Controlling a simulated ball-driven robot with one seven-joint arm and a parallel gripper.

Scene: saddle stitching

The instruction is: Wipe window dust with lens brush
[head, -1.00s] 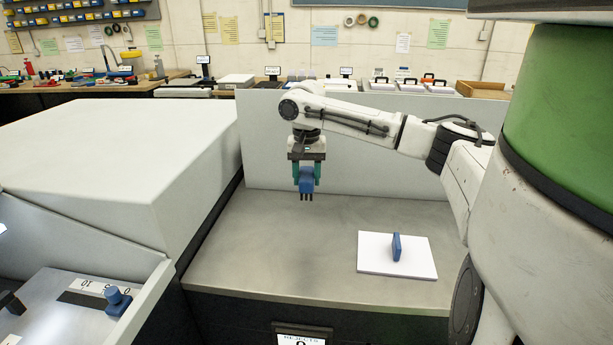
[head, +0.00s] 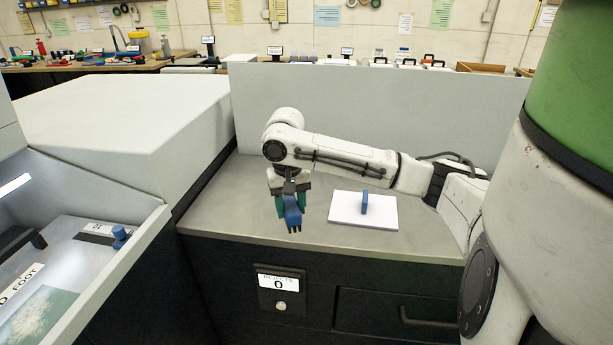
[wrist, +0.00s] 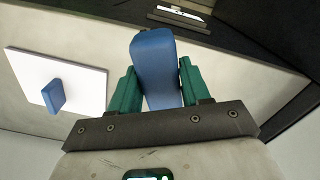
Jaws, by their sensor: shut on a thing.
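My gripper (head: 290,207) is shut on a blue brush (head: 292,214) with short dark bristle tufts pointing down, which I take for the lens brush. It hangs near the front edge of the grey counter, left of a white pad. In the wrist view the brush's blue body (wrist: 156,62) sits between the green fingers of my gripper (wrist: 154,85); its bristles do not show there. I cannot pick out the window or any dust on it with certainty. A lit, open bay (head: 75,265) at the left holds a metal plate.
A second blue piece (head: 365,201) stands on the white pad (head: 345,212). A blue knob (head: 119,233), a dark bracket and a greenish printed sheet (head: 38,318) lie in the bay. A large pale housing (head: 130,105) and an upright grey panel (head: 400,105) border the counter.

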